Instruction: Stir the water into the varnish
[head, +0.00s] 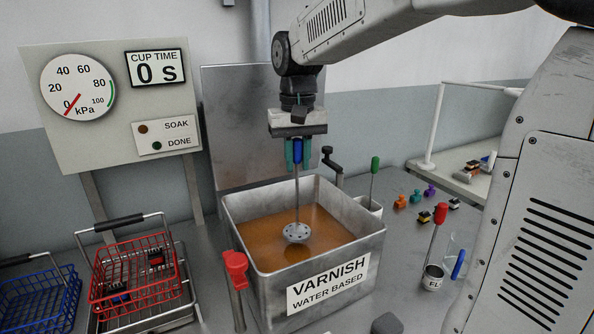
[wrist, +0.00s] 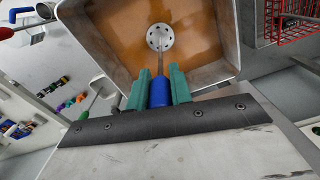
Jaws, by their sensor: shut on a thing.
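The varnish tank (head: 379,240) is an open metal box labelled "VARNISH WATER BASED". Amber varnish (head: 325,232) fills its lower part. My gripper (head: 298,152) is above the tank, shut on the blue handle (head: 297,150) of a stirrer. The stirrer's shaft hangs down to a round perforated disc (head: 296,233), which appears at or just above the varnish surface; I cannot tell if it touches. In the wrist view the green fingers (wrist: 159,90) grip the blue handle from both sides, and the perforated disc (wrist: 160,37) shows over the varnish (wrist: 196,25).
A red basket (head: 135,270) holding dark parts stands left of the tank, with a blue basket (head: 40,300) beyond. A red valve handle (head: 235,268) is at the tank's front left. On the right are a green-handled tool (head: 375,165), a red-handled tool (head: 440,213) in a cup and small coloured connectors (head: 416,196).

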